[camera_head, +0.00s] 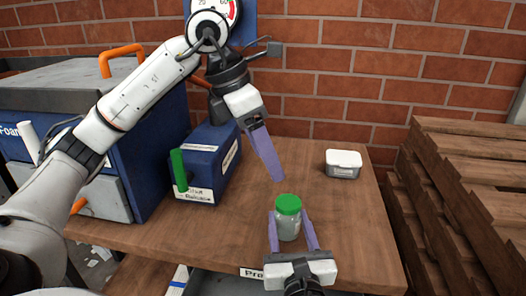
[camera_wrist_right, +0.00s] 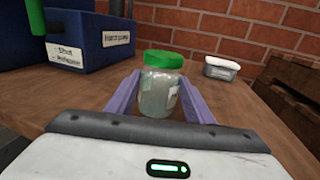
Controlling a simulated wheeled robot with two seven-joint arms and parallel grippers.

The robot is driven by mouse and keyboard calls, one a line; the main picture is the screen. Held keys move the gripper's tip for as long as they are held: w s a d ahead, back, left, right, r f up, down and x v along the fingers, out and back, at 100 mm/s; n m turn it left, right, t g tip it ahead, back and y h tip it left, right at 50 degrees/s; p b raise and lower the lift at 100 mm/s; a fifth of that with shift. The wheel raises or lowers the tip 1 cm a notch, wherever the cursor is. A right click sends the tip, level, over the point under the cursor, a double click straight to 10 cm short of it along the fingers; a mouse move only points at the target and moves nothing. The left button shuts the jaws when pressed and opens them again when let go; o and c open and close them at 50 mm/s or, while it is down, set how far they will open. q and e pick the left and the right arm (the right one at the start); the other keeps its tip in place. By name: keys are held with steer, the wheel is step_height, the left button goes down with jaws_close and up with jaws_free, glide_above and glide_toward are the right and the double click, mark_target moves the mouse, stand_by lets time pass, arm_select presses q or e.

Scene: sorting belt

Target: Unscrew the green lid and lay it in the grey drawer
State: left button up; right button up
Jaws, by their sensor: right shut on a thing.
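The jar (camera_head: 288,229) is clear with pale contents and stands upright on the wooden table near its front edge. Its green lid (camera_head: 288,204) sits on top. The right gripper (camera_head: 291,222) is shut on the jar body, one purple finger on each side. The jar (camera_wrist_right: 158,94) and lid (camera_wrist_right: 163,59) also show in the right wrist view. My left gripper (camera_head: 277,178) points down, its tips just above and left of the lid in the picture. Its fingers overlap, so their opening is unclear. A grey drawer (camera_head: 212,284) shows partly below the table's front edge.
A blue box (camera_head: 207,160) with labels and a green handle (camera_head: 178,170) stands left of the jar. A small white-lidded tub (camera_head: 343,163) stands at the back right. A large blue machine (camera_head: 150,140) fills the left; stacked wooden pallets (camera_head: 470,190) stand right. The table right of the jar is clear.

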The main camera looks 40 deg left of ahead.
mark_target(288, 202)
arm_select(q)
steer(key=shift+m, duration=0.5)
steer(key=x, duration=1.1)
steer(key=shift+w+d+f, duration=0.1)
steer(key=shift+f, duration=0.1)
steer(key=shift+c, duration=0.5)
steer(key=c, duration=1.3)
